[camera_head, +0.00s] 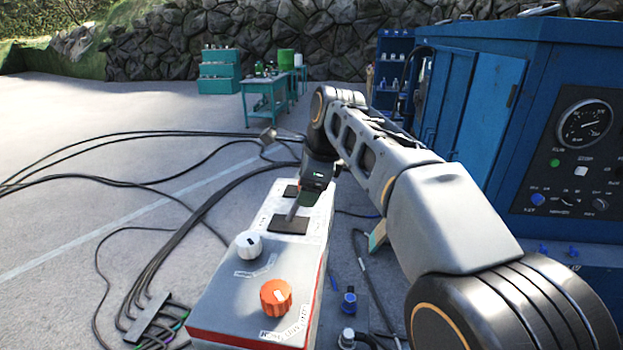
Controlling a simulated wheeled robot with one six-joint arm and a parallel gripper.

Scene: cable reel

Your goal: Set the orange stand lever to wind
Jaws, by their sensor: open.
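The only orange control in view is a round orange knob (276,297) with a pale pointer mark, on the near end of a grey and red control box (222,305). A label lies in front of it, too small to read. I cannot tell whether this is the stand lever. A white knob (249,245) sits just behind it. My gripper (298,206) is above the far part of the box, over a dark plate (289,227), well apart from the orange knob. A slim grey piece points down there; I cannot tell if it is a finger or a lever. My gripper is open.
A blue machine cabinet (466,104) with a gauge (584,123) stands at right. Black cables (185,215) run over the ground at left to a connector block (155,322). Blue and white valves (349,300) are right of the box. Open pavement lies at left.

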